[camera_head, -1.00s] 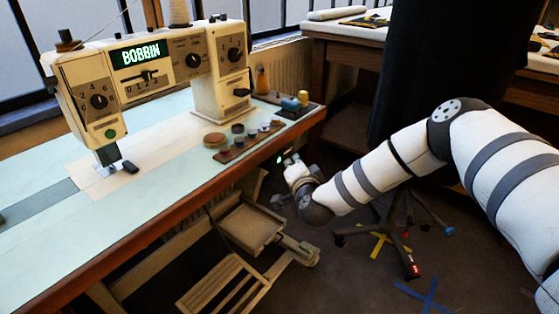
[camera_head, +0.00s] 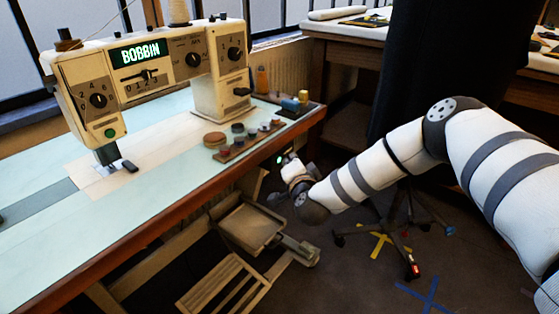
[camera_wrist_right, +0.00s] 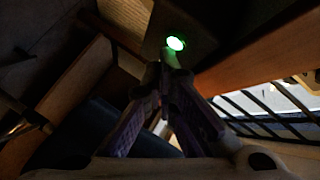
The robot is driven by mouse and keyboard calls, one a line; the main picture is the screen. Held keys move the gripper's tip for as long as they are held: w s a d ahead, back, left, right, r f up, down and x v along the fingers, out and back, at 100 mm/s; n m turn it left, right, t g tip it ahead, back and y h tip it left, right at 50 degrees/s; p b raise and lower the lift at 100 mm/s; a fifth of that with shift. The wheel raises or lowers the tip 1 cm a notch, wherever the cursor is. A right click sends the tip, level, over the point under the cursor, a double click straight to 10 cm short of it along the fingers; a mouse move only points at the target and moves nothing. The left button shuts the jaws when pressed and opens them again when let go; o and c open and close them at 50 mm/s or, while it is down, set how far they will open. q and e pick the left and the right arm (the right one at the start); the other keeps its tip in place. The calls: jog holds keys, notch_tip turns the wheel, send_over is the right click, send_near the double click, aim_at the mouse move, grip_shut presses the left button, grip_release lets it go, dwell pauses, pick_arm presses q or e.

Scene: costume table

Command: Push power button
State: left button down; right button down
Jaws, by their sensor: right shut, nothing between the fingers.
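A round button (camera_wrist_right: 175,43) glows green on a dark panel near the top of the right wrist view. In the head view a small green glow (camera_head: 280,160) shows under the table's right edge, next to my right gripper. My right gripper (camera_wrist_right: 168,60) is shut and empty. Its fingertips appear just below the glowing button in the wrist view; I cannot tell whether they touch it. My left gripper is out of view.
The table edge (camera_head: 180,208) runs just left of my right gripper. A pedal frame (camera_head: 250,228) is below it. A wheeled stool base (camera_head: 395,232) stands under my right forearm. Small round items sit on a wooden tray (camera_head: 229,155) on the table.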

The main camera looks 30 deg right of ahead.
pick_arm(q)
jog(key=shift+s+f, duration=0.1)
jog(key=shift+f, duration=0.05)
pick_arm(e)
jog(key=shift+w+a, duration=0.2)
jog(key=shift+w, duration=0.25)
dwell(0.4)
jog(key=shift+s+r, duration=0.1)
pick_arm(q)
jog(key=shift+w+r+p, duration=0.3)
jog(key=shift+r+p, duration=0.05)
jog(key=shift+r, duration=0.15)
pick_arm(e)
jog(key=shift+s+d, duration=0.35)
jog(key=shift+s, duration=0.4)
